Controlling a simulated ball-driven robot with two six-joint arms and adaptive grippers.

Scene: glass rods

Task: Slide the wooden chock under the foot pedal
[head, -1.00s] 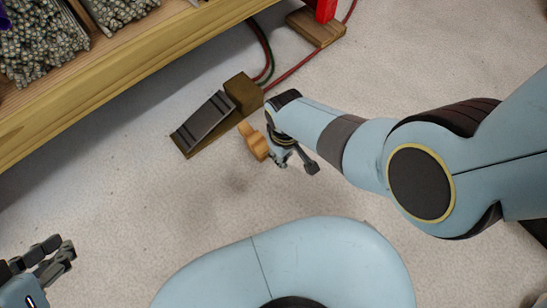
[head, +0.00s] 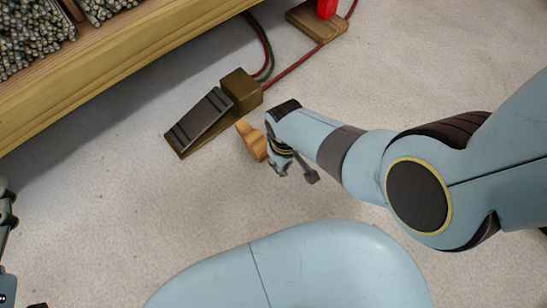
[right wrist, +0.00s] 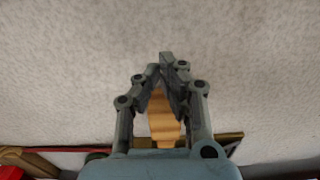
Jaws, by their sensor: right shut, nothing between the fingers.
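The foot pedal (head: 205,118) is a brown wedge-shaped base with a dark ribbed plate and a raised block at its far end. It lies on the pale floor near the shelf. The wooden chock (head: 252,140) is a small orange-tan block close to the pedal's right side, apart from its plate. My right gripper (head: 296,172) is just right of the chock, shut and empty. In the right wrist view, its fingertips (right wrist: 164,66) come together and the chock (right wrist: 161,112) shows behind the fingers. My left gripper (head: 6,205) is cut off at the left edge; its fingers are unclear.
A wooden shelf (head: 110,62) with bundles of glass rods (head: 30,38) runs along the upper left. Red and green cables (head: 268,50) run from behind the pedal. A wooden board (head: 315,22) with a red object (head: 327,8) lies beyond. The floor in front is clear.

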